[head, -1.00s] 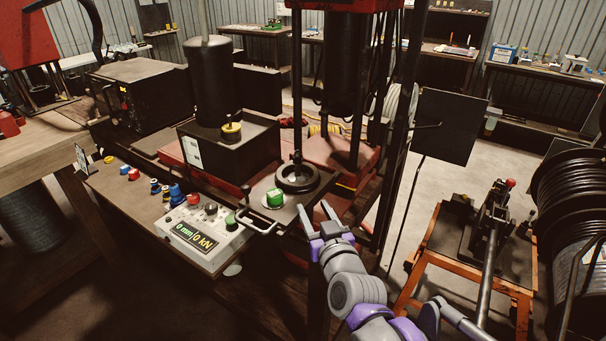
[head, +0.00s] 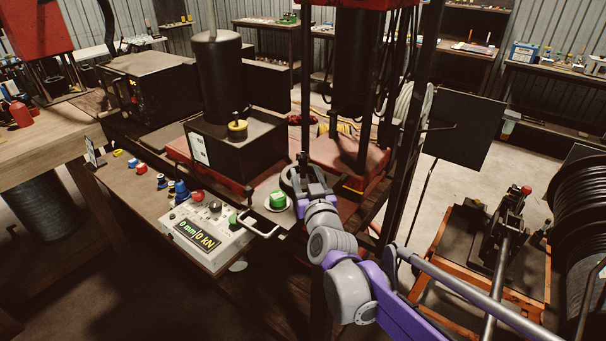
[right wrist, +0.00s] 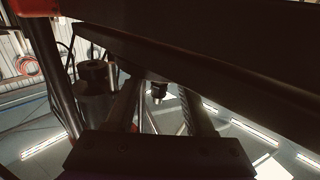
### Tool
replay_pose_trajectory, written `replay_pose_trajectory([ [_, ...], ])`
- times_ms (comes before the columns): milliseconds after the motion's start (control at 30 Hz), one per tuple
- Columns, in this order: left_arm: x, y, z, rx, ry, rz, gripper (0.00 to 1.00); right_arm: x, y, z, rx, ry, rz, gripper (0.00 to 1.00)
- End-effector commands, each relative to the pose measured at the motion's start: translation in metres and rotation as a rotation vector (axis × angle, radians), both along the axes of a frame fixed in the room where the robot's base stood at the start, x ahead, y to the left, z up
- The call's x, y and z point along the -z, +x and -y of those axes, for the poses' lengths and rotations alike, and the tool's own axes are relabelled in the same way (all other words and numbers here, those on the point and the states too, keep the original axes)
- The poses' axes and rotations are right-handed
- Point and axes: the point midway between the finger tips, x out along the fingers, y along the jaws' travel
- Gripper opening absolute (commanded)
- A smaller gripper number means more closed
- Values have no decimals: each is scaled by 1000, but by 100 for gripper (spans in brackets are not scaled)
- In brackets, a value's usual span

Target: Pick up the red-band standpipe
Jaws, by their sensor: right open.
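I cannot make out a standpipe with a red band for certain. A small red-topped piece (head: 141,167) stands in the row at the bench's left edge, with blue-topped pieces (head: 175,188) nearer the control box. My right gripper (head: 305,172) is at the press, over the area of the dark ring, which it mostly covers. It is open, and its two fingers (right wrist: 160,110) show in the right wrist view with a small dark cylindrical part (right wrist: 158,92) seen between and beyond them. I see nothing held. My left gripper is out of view.
A green-topped piece (head: 277,200) sits on a pale disc just left of my gripper. The control box (head: 205,237) reads 0 mm and 0 kN. Press columns (head: 305,80) rise close behind my gripper. A lever tool (head: 508,235) on an orange stand is at right.

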Motion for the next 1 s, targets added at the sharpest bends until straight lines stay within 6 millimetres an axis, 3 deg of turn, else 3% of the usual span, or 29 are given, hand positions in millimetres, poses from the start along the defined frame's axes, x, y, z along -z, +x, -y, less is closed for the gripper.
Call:
replay_pose_trajectory([
  [200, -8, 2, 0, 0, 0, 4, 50, -3, 25, -6, 0, -1, 1, 54],
  [467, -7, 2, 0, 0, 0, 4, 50, -1, 27, -7, 0, 0, 1, 54],
  [767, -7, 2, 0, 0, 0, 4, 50, -2, 26, -7, 0, 0, 1, 0],
  [1000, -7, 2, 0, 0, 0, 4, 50, -2, 26, -7, 0, 0, 1, 0],
])
